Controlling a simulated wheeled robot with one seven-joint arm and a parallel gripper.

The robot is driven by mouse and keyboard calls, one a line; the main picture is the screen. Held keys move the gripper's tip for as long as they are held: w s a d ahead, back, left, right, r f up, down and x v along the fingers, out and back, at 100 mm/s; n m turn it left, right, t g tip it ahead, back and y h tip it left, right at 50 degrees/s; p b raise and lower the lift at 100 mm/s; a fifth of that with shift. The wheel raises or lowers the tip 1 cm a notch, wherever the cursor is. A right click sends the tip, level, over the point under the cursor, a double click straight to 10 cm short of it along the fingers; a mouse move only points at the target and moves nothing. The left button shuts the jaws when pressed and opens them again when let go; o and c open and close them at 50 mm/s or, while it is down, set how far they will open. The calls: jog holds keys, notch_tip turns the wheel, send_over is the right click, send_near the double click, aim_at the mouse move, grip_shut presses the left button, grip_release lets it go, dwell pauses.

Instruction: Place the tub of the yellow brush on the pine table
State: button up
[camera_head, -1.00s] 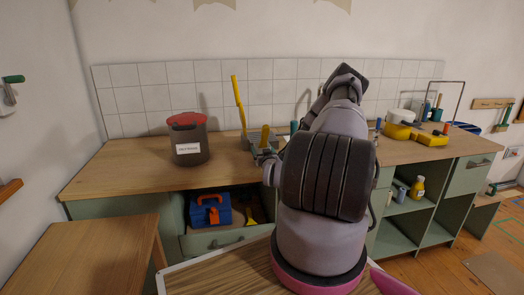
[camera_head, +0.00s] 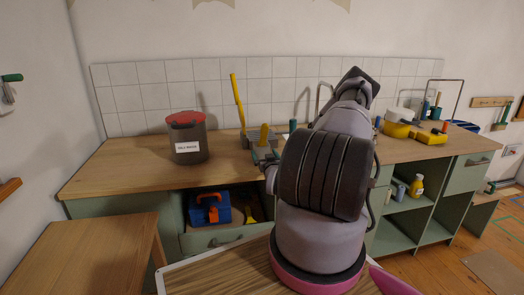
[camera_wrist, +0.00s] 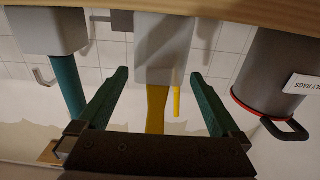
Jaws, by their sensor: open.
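A grey tub (camera_wrist: 163,50) with a broad yellow brush handle (camera_wrist: 157,108) shows upside down in the wrist view, under the counter edge. My gripper (camera_wrist: 160,95) is open, with one green finger on each side of the handle and gaps on both sides. A thinner yellow handle (camera_wrist: 177,96) shows behind it. A wooden table (camera_head: 90,245), apparently the pine table, stands at lower left with a bare top.
A grey tub (camera_wrist: 48,32) with a teal handle (camera_wrist: 67,86) is close beside one finger. A dark red-lidded bin (camera_head: 188,142) stands left on the counter (camera_head: 120,172). An open drawer below holds a blue toolbox (camera_head: 210,210). Yellow items (camera_head: 397,130) are at right.

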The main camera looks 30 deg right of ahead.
jog(key=v, duration=0.4)
jog(key=shift+s+r, duration=0.2)
jog(key=shift+r, duration=0.15)
jog(key=shift+w+d+r, duration=0.15)
jog(key=shift+w+d, duration=0.05)
jog(key=shift+w, duration=0.1)
jog(key=x, duration=1)
jog(key=shift+w+a+r, duration=0.1)
jog(key=shift+w, duration=0.05)
jog(key=c, duration=1.4)
